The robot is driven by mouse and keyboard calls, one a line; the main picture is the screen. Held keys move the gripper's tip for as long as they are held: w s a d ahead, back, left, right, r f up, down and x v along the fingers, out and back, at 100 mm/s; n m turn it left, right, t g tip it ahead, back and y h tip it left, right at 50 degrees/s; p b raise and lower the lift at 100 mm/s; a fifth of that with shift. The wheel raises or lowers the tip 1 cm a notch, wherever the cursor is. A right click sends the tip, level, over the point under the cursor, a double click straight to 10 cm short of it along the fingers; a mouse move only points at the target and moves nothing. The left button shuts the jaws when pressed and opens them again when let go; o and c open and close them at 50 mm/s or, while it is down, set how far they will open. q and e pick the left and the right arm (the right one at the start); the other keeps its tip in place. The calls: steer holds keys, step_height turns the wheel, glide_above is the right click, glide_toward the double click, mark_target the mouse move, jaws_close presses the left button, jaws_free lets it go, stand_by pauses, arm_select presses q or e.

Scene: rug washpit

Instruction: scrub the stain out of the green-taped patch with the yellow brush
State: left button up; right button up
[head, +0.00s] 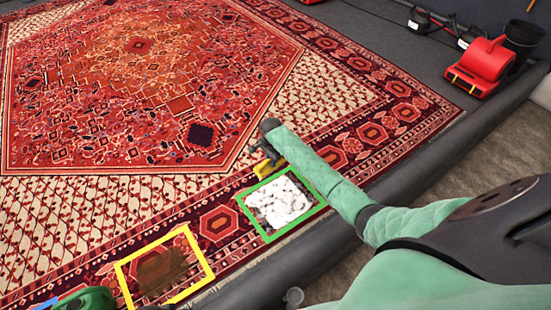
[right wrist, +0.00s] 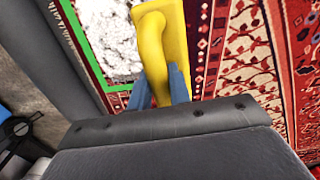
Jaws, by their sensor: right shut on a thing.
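The green-taped patch (head: 247,213) lies on the rug's border, in the middle of the head view. White foam (head: 284,201) covers most of its inside, and dark rug shows at its edges. The stain itself cannot be made out under the foam. My right gripper (head: 266,156) is shut on the yellow brush (head: 268,170), at the patch's far edge. In the right wrist view the brush (right wrist: 165,42) sits between the blue fingers, beside the foam and partly hiding it. Whether its bristles touch the rug is hidden. My left gripper is not in view.
A yellow-taped patch (head: 196,252) with a brown stain (head: 162,271) lies to the lower left. A red blower (head: 482,66) and a black bucket (head: 523,38) stand at the upper right. A dark raised edge (head: 420,150) runs along the rug's near side. The rug's centre is clear.

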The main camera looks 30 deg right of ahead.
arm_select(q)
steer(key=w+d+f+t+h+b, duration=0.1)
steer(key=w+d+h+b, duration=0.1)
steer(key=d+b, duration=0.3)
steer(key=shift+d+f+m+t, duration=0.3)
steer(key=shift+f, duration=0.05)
arm_select(e)
step_height(320, 180, down, 8)
steer(key=s+d+m, duration=0.1)
steer(key=s+d, duration=0.1)
steer(key=shift+d, duration=0.2)
